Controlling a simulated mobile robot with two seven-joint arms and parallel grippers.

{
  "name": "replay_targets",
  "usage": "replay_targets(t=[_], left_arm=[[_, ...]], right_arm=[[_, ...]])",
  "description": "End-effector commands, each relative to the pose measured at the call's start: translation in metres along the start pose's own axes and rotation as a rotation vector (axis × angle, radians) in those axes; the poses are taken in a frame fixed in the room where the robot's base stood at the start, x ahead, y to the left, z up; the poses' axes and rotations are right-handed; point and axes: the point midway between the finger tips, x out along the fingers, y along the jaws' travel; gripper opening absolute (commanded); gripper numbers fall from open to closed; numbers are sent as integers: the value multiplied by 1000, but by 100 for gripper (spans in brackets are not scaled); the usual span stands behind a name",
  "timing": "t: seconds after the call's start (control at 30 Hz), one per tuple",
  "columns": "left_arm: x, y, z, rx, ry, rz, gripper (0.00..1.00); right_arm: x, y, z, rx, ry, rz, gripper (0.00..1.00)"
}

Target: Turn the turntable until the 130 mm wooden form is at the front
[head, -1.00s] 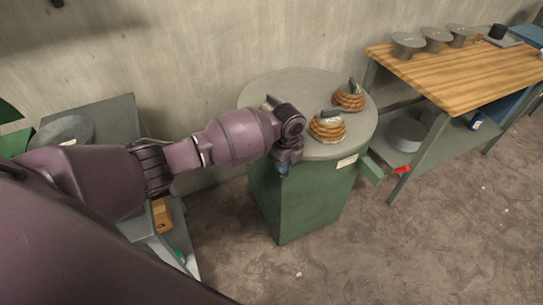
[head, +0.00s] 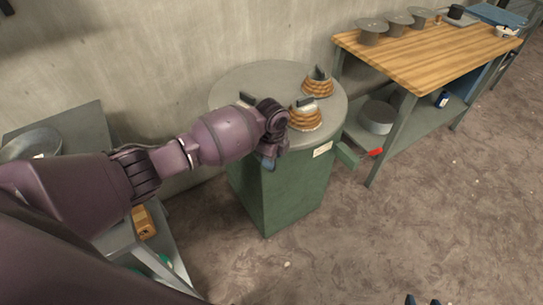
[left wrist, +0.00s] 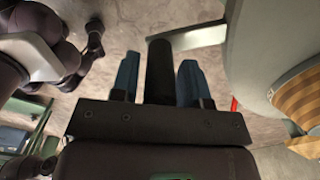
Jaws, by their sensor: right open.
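A round grey turntable (head: 270,75) sits on a green cabinet. Two ringed wooden forms with dark tags stand on it, one at the front right (head: 305,118) and one at the back right (head: 317,87). A dark tag of another thing (head: 246,99) shows behind my left arm. No size marking is readable. My left gripper (head: 266,163) is at the turntable's front edge. In the left wrist view its blue fingers flank a black handle (left wrist: 160,72) near a flat metal bar (left wrist: 190,38); whether they grip it is unclear. My right gripper (head: 423,300) is open and empty, low over the floor.
A wooden-topped bench (head: 430,55) with several grey discs on stands is at the right, with a grey drum (head: 377,117) on its lower shelf. A grey stand (head: 70,125) is at the left. The floor in front is clear.

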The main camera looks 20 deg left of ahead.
Motion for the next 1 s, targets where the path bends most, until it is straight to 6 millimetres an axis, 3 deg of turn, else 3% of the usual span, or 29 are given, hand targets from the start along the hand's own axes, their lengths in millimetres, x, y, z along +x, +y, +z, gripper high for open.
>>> replay_targets(t=[0.07, 0.47, 0.73, 1.0], left_arm=[[0, 0, 0, 0, 0, 0, 54], [-9, -1, 0, 1, 0, -3, 54], [-55, -1, 1, 1, -1, -4, 54], [-96, 0, 0, 1, -1, -3, 54]], right_arm=[[-1, 0, 2, 1, -3, 1, 48], [1, 0, -7, 0, 11, -1, 48], [0, 0, -23, 1, 33, -2, 48], [-4, 0, -26, 1, 33, -1, 48]])
